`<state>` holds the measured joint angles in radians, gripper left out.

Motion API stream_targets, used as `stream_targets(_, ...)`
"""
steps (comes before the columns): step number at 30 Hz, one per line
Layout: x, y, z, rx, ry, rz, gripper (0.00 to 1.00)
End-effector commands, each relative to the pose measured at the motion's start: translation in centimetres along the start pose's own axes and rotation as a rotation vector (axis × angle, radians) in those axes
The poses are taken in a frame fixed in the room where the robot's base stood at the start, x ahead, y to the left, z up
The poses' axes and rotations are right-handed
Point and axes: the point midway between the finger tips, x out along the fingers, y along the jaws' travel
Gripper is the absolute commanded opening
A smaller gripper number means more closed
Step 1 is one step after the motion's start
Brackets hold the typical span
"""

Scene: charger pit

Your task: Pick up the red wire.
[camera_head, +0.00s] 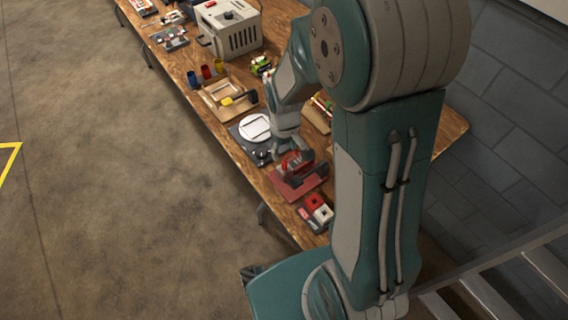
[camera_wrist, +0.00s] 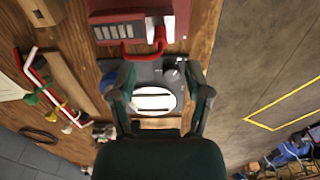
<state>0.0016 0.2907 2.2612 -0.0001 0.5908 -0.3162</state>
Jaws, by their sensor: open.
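The red wire (camera_wrist: 145,53) shows in the wrist view as a curved red loop beside a grey ribbed block on a dark red base (camera_wrist: 178,15). In the head view the red wire (camera_head: 291,160) is a small red arc over that base (camera_head: 311,187). My gripper (camera_wrist: 160,82) is open, with its two fingers spread wide and nothing between them. The wire lies just past the fingertips in the wrist view, apart from them. In the head view my gripper (camera_head: 288,147) hangs low over the bench close to the wire; contact cannot be told there.
A scale with a round white plate (camera_head: 255,127) stands beside the gripper. A red and white block (camera_head: 318,208) sits near the bench end. A cardboard tray (camera_head: 224,94), coloured cups and a grey vented box (camera_head: 233,32) stand farther along. Open floor lies left of the bench.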

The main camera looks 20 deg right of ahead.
Motion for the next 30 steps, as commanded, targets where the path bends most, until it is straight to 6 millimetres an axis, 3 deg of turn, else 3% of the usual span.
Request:
stream_targets(15, 6.0, -0.1, 0.1, 0.001, -0.002, -0.001, 0.64)
stream_targets(24, 6.4, -0.1, 0.0, 0.001, 0.001, 0.0, 0.64)
stream_targets(28, 6.4, -0.1, 0.0, 0.001, 0.001, 0.0, 0.1)
stream_targets(29, 6.4, -0.1, 0.0, 0.001, 0.001, 0.0, 0.01)
stream_targets(30, 6.4, -0.1, 0.0, 0.001, 0.001, 0.0, 0.0)
